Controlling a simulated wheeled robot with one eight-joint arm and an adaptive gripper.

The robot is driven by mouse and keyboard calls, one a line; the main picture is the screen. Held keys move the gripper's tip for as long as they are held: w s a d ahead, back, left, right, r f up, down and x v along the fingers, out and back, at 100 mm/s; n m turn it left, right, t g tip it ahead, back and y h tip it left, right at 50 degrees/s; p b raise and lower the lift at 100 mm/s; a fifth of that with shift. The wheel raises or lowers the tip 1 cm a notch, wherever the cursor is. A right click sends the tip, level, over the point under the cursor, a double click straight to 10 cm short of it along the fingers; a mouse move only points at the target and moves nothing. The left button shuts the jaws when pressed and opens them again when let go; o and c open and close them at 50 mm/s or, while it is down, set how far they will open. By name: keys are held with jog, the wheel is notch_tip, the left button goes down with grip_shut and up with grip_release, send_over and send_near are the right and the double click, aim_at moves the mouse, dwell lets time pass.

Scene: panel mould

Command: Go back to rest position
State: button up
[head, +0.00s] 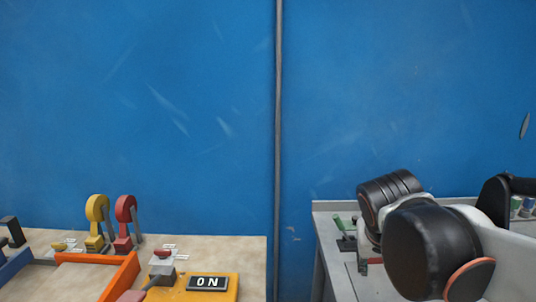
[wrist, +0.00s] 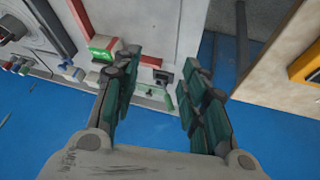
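My gripper (wrist: 160,68) shows in the wrist view with its two dark green, jointed fingers spread apart. The gap between them is empty and the gripper is open. Beyond the fingers is a light grey panel (wrist: 150,20) with red strips, a green block (wrist: 103,48) and a small black part (wrist: 163,76). I cannot tell how far the fingertips are from it. In the head view my black and white arm fills the lower right, and my gripper is mostly hidden behind it there.
A grey bench (head: 337,285) stands behind my arm. A blue wall (head: 150,100) rises behind, with open space before it.

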jog(key=s+a+f+n+t+y, duration=0.2)
jog(key=s+a+f+y, duration=0.1)
jog(key=s, duration=0.7)
jog(key=shift+s+f, duration=0.35)
jog(key=shift+f, duration=0.35)
